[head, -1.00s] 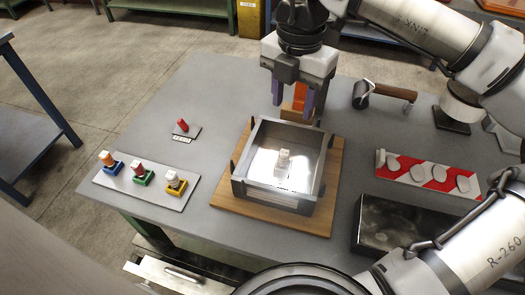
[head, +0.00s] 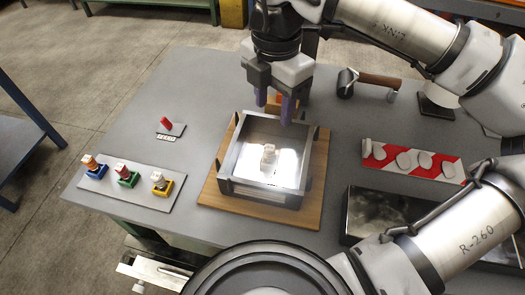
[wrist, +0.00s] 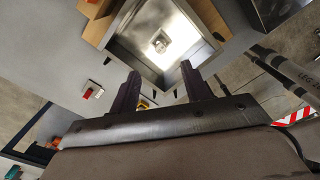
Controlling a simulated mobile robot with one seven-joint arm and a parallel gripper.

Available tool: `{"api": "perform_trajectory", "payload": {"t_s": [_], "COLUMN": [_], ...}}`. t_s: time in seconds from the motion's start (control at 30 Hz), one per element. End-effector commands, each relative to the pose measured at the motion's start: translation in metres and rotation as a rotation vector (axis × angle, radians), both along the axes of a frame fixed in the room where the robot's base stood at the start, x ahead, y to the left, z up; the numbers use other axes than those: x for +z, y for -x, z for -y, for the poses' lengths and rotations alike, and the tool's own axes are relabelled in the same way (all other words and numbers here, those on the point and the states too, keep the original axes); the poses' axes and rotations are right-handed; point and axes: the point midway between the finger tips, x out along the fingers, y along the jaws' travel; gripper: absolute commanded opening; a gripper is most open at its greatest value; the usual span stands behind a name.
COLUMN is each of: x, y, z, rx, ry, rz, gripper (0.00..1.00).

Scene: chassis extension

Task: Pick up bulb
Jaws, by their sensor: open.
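A small pale upright piece (head: 268,154), probably the bulb, stands inside an open metal box (head: 226,165) with a brightly lit floor. It also shows near the middle of the box in the wrist view (wrist: 160,43). My gripper (head: 274,108) is open and empty, with its purple fingers pointing down near the box's far wall. In the wrist view the two fingertips (wrist: 160,72) are apart, with the box beyond them. The fingers do not touch the pale piece.
The box sits on a wooden board (head: 312,190). To its left are a plate of several coloured holders (head: 128,180) and a small red piece (head: 166,122).

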Motion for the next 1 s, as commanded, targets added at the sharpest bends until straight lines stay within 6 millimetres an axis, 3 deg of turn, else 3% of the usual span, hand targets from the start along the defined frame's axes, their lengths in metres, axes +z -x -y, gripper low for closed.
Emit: {"api": "perform_trajectory", "payload": {"t_s": [0.33, 0.63, 1.0], "x": [-0.063, -0.085, -0.129], "y": [0.001, 0.002, 0.004], "z": [-0.001, -0.002, -0.004], "rx": [0.003, 0.003, 0.003], "ry": [-0.002, -0.001, -0.001], "rz": [-0.004, -0.003, -0.001], "gripper": [0.47, 0.47, 0.47]}}
